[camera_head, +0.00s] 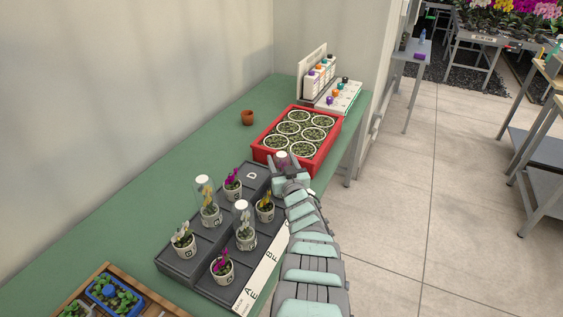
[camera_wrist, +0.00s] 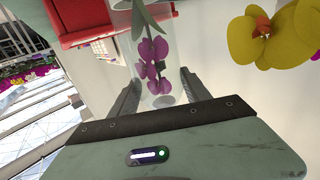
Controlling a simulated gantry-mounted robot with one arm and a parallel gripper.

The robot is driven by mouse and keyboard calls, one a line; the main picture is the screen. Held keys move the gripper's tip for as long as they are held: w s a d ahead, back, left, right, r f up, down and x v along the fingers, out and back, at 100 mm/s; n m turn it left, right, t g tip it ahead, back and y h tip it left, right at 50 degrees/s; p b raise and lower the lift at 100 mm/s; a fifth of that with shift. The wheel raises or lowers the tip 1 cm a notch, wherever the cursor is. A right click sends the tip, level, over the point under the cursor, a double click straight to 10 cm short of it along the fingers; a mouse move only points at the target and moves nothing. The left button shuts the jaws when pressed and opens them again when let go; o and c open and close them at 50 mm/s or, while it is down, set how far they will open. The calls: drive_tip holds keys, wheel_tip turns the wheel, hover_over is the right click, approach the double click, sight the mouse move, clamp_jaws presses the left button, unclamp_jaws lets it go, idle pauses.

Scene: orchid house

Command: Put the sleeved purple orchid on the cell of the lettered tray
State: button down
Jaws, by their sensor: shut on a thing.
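The sleeved purple orchid (camera_wrist: 153,62) has magenta blooms in a clear sleeve. In the wrist view it stands between the two fingers of my gripper (camera_wrist: 158,92), which is shut on it. In the head view my gripper (camera_head: 288,172) is at the tray's far right end, and only the top of the sleeve (camera_head: 282,157) shows beyond it; the pot is hidden. The lettered tray (camera_head: 253,176) is dark grey with a white lettered strip along its right side. Its bare far cell is marked D. Several potted orchids stand on other cells, two of them under clear sleeves.
A red tray (camera_head: 257,153) of several round pots lies just beyond my gripper. A small terracotta pot (camera_head: 247,117) and a bottle rack (camera_head: 320,75) stand farther back. A wooden tray (camera_head: 150,303) is at the near left.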

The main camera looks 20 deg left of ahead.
drive_tip(key=shift+w+r, duration=0.1)
drive_tip(key=shift+f, duration=0.2)
drive_tip(key=c, duration=0.5)
unclamp_jaws()
drive_tip(key=shift+r, duration=0.25)
drive_tip(key=shift+s+d+r+p, duration=0.1)
drive_tip(key=shift+s+d+p, duration=0.3)
drive_tip(key=shift+s+p, duration=0.15)
drive_tip(key=p+v, duration=1)
drive_tip(key=shift+s+d, duration=0.2)
drive_tip(key=shift+s, duration=0.1)
